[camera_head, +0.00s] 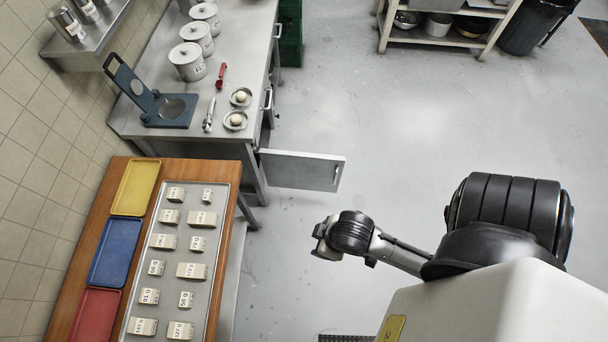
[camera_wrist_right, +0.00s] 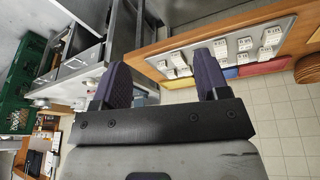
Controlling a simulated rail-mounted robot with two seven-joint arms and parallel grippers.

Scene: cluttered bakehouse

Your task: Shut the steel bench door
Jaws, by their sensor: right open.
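The steel bench (camera_head: 215,105) stands at the upper left in the head view. Its door (camera_head: 300,170) stands open, swung out from the near end of the bench's front over the floor, with a small handle near its free edge. My right gripper (camera_head: 322,240) is over the floor, nearer to me than the door and apart from it. In the right wrist view the two dark fingers of the gripper (camera_wrist_right: 163,78) are spread with nothing between them. A grey upright panel beyond the left finger may be the door, but I cannot tell for sure. My left gripper is not in view.
A wooden table (camera_head: 232,245) with a metal tray of labelled blocks and yellow, blue and red trays stands left of my gripper. Canisters (camera_head: 187,62) and a blue press (camera_head: 168,110) stand on the bench. A shelf rack (camera_head: 450,40) is far back; the floor between is clear.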

